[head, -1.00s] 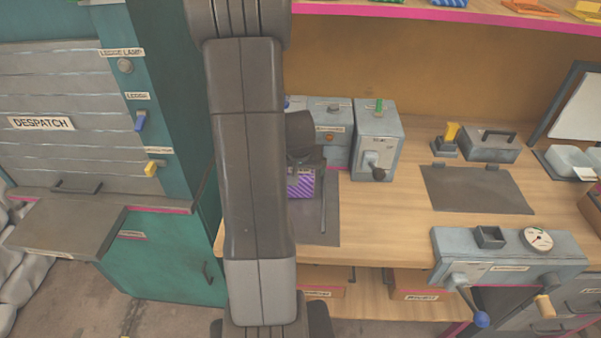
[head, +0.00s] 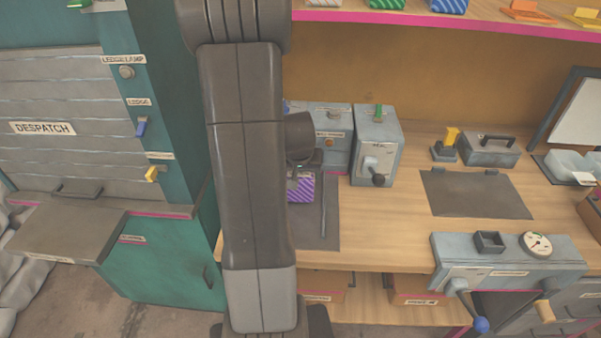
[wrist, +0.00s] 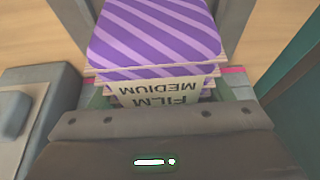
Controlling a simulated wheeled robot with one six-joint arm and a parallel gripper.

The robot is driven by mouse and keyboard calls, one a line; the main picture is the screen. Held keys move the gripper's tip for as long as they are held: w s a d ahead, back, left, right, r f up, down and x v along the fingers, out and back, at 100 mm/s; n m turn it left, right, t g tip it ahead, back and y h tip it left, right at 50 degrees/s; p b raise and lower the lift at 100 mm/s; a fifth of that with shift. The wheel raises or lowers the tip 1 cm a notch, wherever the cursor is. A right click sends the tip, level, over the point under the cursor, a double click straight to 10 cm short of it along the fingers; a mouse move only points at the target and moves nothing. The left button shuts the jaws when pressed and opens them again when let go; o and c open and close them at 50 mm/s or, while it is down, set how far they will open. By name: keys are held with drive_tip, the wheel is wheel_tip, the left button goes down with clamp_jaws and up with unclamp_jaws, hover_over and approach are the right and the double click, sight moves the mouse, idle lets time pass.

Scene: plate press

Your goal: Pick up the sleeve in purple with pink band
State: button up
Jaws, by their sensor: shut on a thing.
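The purple sleeve (head: 300,188) with lighter diagonal stripes shows in the head view over the dark mat at the bench's left, partly behind my arm. In the wrist view its striped purple face (wrist: 155,32) fills the top middle, with layered edges and a pale label reading "FILM MEDIUM" below. I cannot make out a pink band on it. My gripper (head: 303,162) is just above the sleeve in the head view, shut on it; its jaws are largely hidden by my arm. Whether the sleeve touches the mat I cannot tell.
Grey machines (head: 375,148) stand close behind and right of the sleeve. A teal cabinet (head: 170,255) is at the left. A press with a gauge (head: 510,262) sits at the front right. Bare bench (head: 390,220) lies between. A shelf with a pink edge (head: 450,20) overhangs the back.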

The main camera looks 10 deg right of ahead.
drive_tip(key=s+a+r, duration=0.1)
drive_tip(key=s+r, duration=0.2)
drive_tip(key=s, duration=0.3)
drive_tip(key=s+a+r+b, duration=0.1)
drive_tip(key=s+a+r, duration=0.1)
drive_tip(key=s, duration=0.4)
drive_tip(key=shift+s+a+r, duration=0.15)
drive_tip(key=shift+a+r, duration=0.1)
drive_tip(key=shift+r, duration=0.55)
